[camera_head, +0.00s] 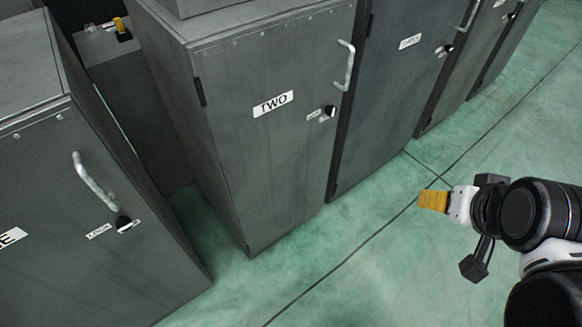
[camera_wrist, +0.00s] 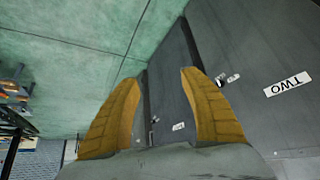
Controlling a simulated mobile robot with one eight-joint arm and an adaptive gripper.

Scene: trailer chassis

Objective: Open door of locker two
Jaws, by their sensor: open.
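The grey locker two (camera_head: 262,150) stands upright with its door shut. Its white TWO label (camera_head: 273,103) is in the middle of the door. A pale vertical handle (camera_head: 346,65) is at the door's upper right, with a black knob (camera_head: 330,111) and small labels below it. The TWO label also shows in the wrist view (camera_wrist: 287,84), at the right. My gripper (camera_head: 432,201) is to the right of locker two, over the floor, apart from the door. In the wrist view its two yellow fingers (camera_wrist: 158,95) are spread with nothing between them.
Another grey locker (camera_head: 80,230) with a handle stands at the left, separated by a gap. A darker locker (camera_head: 385,90) adjoins locker two on the right, with more lockers beyond. The green floor (camera_head: 350,270) in front is clear.

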